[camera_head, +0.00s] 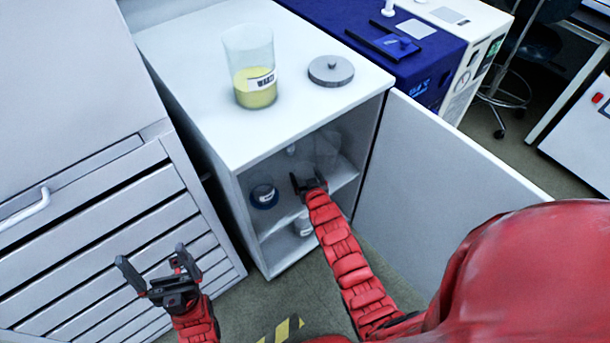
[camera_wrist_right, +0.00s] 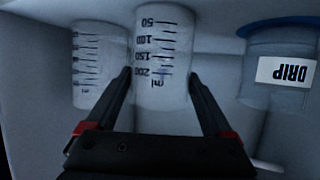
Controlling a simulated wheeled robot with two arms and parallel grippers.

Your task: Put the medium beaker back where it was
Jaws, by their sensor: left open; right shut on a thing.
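The medium beaker (camera_wrist_right: 162,50), clear with graduations up to 200, stands between the fingers of my right gripper (camera_wrist_right: 160,78) in the right wrist view, which looks upside down. The fingers are shut on its sides. In the head view my right gripper (camera_head: 308,182) reaches inside the open white cabinet (camera_head: 180,95), at the upper shelf. Whether the beaker rests on the shelf I cannot tell. Another clear graduated beaker (camera_wrist_right: 99,65) is beside it in the wrist view. My left gripper (camera_head: 165,270) is open and empty, in front of the grey drawers.
A blue-topped jar labelled DRIP (camera_wrist_right: 280,70) stands on the other side; a blue-rimmed jar (camera_head: 263,194) shows in the head view. A large beaker of yellow liquid (camera_head: 254,90) and a round lid (camera_head: 331,70) sit on top. The open door (camera_head: 430,160) flanks my right arm.

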